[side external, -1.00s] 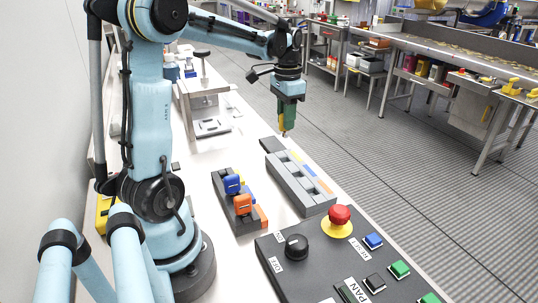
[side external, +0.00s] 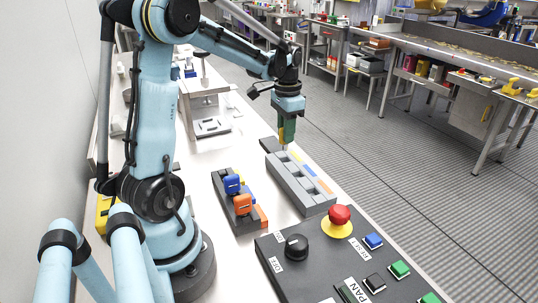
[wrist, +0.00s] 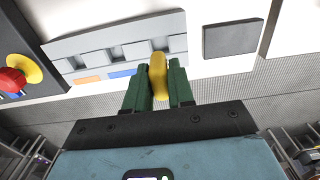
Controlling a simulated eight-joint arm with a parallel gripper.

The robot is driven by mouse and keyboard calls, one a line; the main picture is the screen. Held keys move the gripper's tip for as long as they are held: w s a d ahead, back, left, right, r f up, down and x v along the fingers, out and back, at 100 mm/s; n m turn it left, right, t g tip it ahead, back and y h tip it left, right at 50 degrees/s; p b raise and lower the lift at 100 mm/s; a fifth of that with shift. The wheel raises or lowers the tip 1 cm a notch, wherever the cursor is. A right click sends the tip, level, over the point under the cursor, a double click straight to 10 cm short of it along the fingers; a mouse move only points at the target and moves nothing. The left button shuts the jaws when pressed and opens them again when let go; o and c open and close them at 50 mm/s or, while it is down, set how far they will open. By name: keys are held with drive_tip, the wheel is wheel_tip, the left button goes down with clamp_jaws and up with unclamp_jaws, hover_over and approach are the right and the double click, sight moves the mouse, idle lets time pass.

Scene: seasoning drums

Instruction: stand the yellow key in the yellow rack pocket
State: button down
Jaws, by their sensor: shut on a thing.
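The yellow key (wrist: 158,72) is held between the green fingers of my gripper (wrist: 160,84), which is shut on it. In the side external view my gripper (side external: 286,138) points down just above the far end of the grey rack (side external: 300,190). That rack carries yellow, blue and orange labels on its right side. The yellow-labelled pocket is at the far end, and the key's lower end is close to it. In the wrist view the key covers the yellow label and overlaps the near side of the rack's end pocket (wrist: 156,45). I cannot tell whether they touch.
A dark grey holder (side external: 222,188) with a blue key (side external: 232,184) and an orange key (side external: 243,204) stands left of the rack. A black control panel (side external: 335,262) with a red button (side external: 339,214) is nearer. A dark pad (wrist: 232,38) lies beyond the rack's far end.

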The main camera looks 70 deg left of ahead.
sight(285, 146)
drive_tip(key=shift+f, duration=0.9)
drive_tip(key=shift+f, duration=1.6)
idle(0.7)
drive_tip(key=c, duration=0.9)
unclamp_jaws()
wheel_tip(285, 146, up, 12)
drive_tip(key=shift+r, duration=0.1)
drive_tip(key=s+d+f+t, duration=0.1)
drive_tip(key=s+d+t, duration=0.1)
drive_tip(key=d, duration=0.5)
drive_tip(key=s+d+f+t, duration=0.1)
drive_tip(key=d+t, duration=0.1)
drive_tip(key=d, duration=0.5)
drive_tip(key=s+d+f+t, duration=0.1)
drive_tip(key=s+d+t, duration=0.1)
drive_tip(key=d, duration=0.5)
drive_tip(key=shift+s+f+t, duration=0.15)
drive_tip(key=shift+s+t, duration=0.15)
drive_tip(key=shift+t, duration=0.3)
